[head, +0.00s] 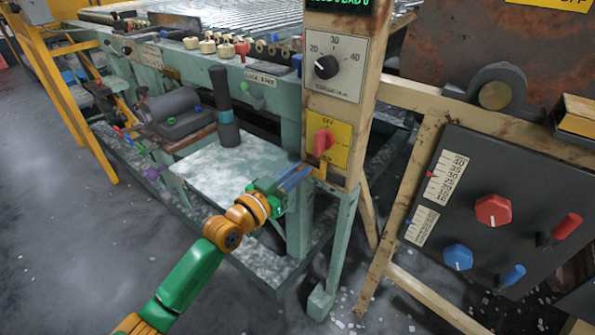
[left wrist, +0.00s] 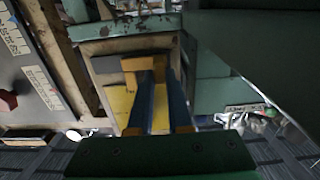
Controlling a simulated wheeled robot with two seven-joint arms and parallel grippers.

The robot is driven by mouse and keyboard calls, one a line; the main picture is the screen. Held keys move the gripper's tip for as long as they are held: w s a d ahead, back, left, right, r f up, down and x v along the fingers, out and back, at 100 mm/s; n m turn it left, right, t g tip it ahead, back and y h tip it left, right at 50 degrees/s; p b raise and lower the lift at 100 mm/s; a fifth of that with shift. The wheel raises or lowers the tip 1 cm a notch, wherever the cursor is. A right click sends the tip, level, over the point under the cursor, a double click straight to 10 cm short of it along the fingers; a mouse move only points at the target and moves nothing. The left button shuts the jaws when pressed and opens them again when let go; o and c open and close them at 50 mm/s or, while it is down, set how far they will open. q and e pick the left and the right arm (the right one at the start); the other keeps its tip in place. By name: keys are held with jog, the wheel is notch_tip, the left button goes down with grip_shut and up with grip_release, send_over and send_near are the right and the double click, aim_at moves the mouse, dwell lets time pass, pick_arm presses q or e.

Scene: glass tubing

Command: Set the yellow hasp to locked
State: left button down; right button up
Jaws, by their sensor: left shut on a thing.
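The yellow hasp (head: 320,171) sits low on the rusty cream post, just below the yellow OFF plate. In the left wrist view the hasp (left wrist: 136,65) is an orange-yellow bracket at the fingertips. My left gripper (head: 305,172) reaches it from the lower left with its blue fingers. In the left wrist view the fingers (left wrist: 164,80) are shut on part of the hasp, with a small gap between them. The fingers hide part of the hasp, so its exact position is unclear. My right gripper is not in view.
A red switch (head: 323,141) on the OFF plate (head: 341,150) is just above the hasp. A black dial (head: 326,67) is higher on the post. A dark panel (head: 500,240) with red and blue knobs stands at right. A green machine table (head: 225,165) lies behind my arm.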

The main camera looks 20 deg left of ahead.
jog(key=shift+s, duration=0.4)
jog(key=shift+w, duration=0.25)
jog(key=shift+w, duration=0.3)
